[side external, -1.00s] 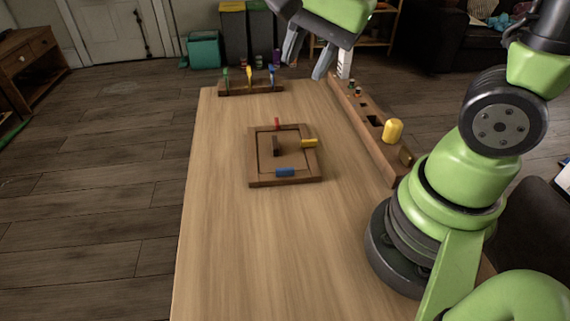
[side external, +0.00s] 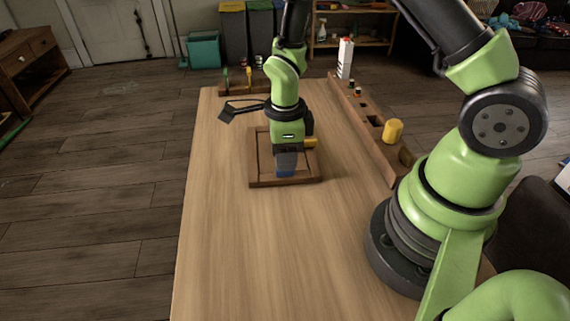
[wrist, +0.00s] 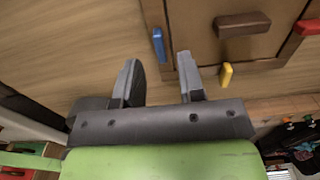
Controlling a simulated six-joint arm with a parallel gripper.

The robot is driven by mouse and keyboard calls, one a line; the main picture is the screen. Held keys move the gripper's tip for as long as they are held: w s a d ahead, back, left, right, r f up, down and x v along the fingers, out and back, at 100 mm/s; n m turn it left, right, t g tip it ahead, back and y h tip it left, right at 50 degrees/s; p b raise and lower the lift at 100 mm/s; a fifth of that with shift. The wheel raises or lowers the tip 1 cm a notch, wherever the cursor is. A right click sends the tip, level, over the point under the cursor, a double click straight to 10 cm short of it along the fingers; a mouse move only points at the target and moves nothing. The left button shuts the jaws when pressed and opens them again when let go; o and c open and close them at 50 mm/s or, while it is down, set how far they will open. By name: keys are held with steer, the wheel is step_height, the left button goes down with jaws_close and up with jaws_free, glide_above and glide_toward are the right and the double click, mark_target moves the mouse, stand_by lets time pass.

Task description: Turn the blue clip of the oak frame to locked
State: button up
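The oak frame (side external: 256,177) lies flat on the table. Its blue clip (side external: 286,172) is on the near rail, partly hidden behind my gripper (side external: 286,164) in the side view. The blue clip (wrist: 158,45) shows clearly in the wrist view, lying lengthwise along the frame's rail (wrist: 153,12). There my gripper (wrist: 158,77) is open, its two fingers apart and empty. The clip appears beyond the fingertips, in line with the gap between them. I cannot tell whether a finger touches it.
The frame also has a yellow clip (wrist: 226,75), a red clip (wrist: 307,27) and a dark brown handle (wrist: 242,24). A wooden block rack with a yellow cylinder (side external: 392,131) stands at the right. Another rack (side external: 226,88) is at the back. The near table is clear.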

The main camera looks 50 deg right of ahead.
steer(key=shift+f, duration=1.7)
jaws_close()
